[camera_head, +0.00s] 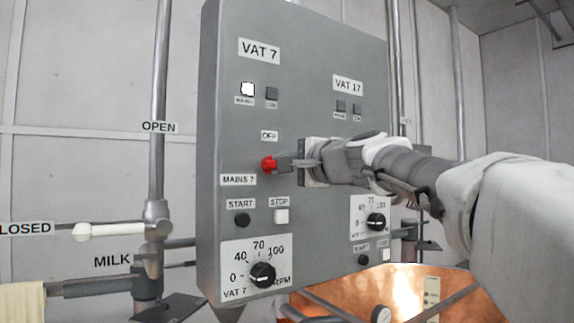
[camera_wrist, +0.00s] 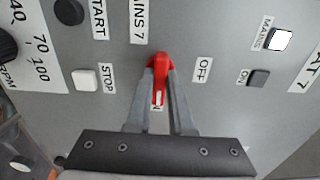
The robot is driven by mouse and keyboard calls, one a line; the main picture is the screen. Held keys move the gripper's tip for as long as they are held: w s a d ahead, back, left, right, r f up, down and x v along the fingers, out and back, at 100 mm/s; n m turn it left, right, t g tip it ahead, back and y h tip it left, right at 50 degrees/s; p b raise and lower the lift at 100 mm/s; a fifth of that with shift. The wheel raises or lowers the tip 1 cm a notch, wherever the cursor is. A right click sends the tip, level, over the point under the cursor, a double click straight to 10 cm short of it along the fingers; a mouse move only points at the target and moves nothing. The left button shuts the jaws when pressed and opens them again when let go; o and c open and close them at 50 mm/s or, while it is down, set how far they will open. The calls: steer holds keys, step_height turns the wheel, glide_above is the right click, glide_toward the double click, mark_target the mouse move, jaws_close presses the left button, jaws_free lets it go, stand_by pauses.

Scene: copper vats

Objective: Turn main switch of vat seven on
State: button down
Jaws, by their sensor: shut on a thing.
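The red mains switch (camera_head: 268,164) of vat seven is on the left part of the grey panel, below an OFF label (camera_head: 269,135) and above the MAINS 7 label (camera_head: 238,180). My gripper (camera_head: 282,163) comes from the right and is shut on it. In the wrist view, the switch (camera_wrist: 160,68) is held between both fingers of my gripper (camera_wrist: 160,88), its handle lying along them. A small white label shows between the fingers, mostly hidden. The MAINS lamp (camera_head: 247,89) under the VAT 7 sign glows white, also in the wrist view (camera_wrist: 280,40).
Start (camera_head: 242,220) and stop (camera_head: 281,216) buttons and a speed dial (camera_head: 262,275) sit below the switch. Vat 17 controls (camera_head: 376,221) are close to my arm at right. Pipes and a white valve handle (camera_head: 110,231) stand left of the panel (camera_head: 225,120).

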steer(key=c, duration=0.8)
jaws_free()
steer(key=b+v, duration=0.3)
steer(key=v, duration=1.4)
steer(key=shift+s+d, duration=0.2)
steer(key=shift+f, duration=0.1)
steer(key=s+f+n+g+h, duration=0.2)
steer(key=s+f+n+g, duration=0.1)
steer(key=f, duration=0.8)
steer(key=s+f+n+g+h, duration=0.2)
steer(key=s+f, duration=0.1)
steer(key=f, duration=0.8)
steer(key=s+d+f+n+g+h, duration=0.2)
steer(key=s+f, duration=0.4)
steer(key=f, duration=0.3)
steer(key=s+d+f+n+g+h, duration=0.2)
steer(key=s+d+f+n+h, duration=0.2)
steer(key=f, duration=0.6)
steer(key=shift+s+f+p, duration=0.35)
steer(key=shift+s+p, duration=0.05)
steer(key=shift+s, duration=0.6)
